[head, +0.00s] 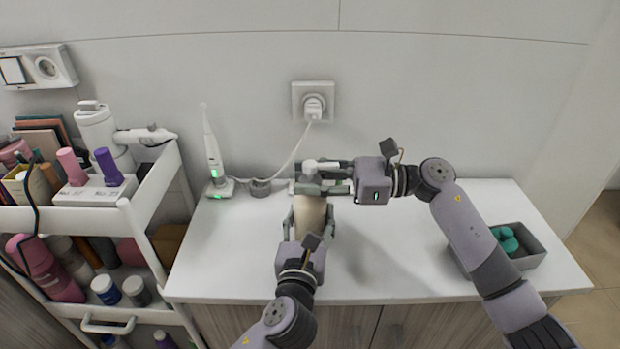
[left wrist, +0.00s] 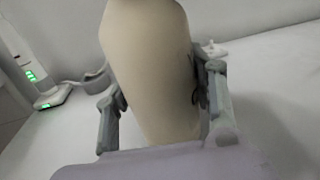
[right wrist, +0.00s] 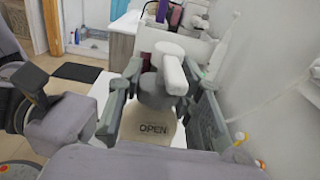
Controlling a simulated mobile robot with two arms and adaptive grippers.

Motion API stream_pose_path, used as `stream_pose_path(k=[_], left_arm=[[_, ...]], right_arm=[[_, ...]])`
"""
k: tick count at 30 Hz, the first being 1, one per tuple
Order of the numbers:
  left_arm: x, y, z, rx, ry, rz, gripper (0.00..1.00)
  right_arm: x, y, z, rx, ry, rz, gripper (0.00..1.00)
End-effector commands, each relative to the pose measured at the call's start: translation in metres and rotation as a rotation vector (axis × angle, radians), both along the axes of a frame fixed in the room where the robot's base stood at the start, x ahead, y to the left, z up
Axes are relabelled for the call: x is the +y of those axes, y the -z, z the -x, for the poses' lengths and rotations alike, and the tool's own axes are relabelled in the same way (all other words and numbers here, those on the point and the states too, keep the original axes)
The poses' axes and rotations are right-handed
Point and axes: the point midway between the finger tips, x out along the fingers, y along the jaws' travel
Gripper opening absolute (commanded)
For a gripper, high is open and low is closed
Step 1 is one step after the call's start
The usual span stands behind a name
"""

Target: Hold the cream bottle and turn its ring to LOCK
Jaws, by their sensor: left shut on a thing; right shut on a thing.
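The cream bottle (head: 310,213) stands on the white countertop, with a white pump head (head: 311,166) on top. My left gripper (head: 308,224) is shut around its body from the front; the left wrist view shows the cream body (left wrist: 150,65) between both fingers. My right gripper (head: 321,178) reaches in from the right and is shut at the bottle's top. In the right wrist view its fingers flank the grey ring (right wrist: 155,95) below the white nozzle (right wrist: 170,60). The word OPEN shows on the bottle's shoulder (right wrist: 150,133). No LOCK mark can be seen.
An electric toothbrush on a charger (head: 215,170) stands left of the bottle, its cable running to the wall socket (head: 313,103). A cosmetics cart (head: 150,222) full of bottles is at the left. A grey tray (head: 530,258) with green items sits at the right. The counter's (head: 400,255) middle right is clear.

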Motion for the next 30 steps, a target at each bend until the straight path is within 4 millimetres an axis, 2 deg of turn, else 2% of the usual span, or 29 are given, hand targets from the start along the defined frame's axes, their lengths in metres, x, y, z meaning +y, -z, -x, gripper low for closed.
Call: stream_pose_path(k=[8,9,18,26,30], left_arm=[[0.0000,-0.0008,0.0001,-0.002,0.000,0.001,0.08],[0.0000,-0.0008,0.0001,-0.002,0.000,0.001,0.08],[0.0000,-0.0008,0.0001,-0.002,0.000,0.001,0.08],[0.0000,-0.0007,0.0000,-0.001,0.000,0.001,0.08],[0.0000,-0.0007,0.0000,-0.001,0.000,0.001,0.08]], right_arm=[[-0.0007,0.0009,-0.0010,0.000,0.001,0.002,0.04],[-0.0007,0.0009,-0.0010,0.000,0.001,0.002,0.34],[-0.0003,0.0004,-0.0005,0.000,0.000,0.001,0.54],[-0.0003,0.0003,-0.0003,0.000,0.000,0.000,0.54],[-0.0084,0.0006,-0.0008,0.000,0.002,0.001,0.54]])
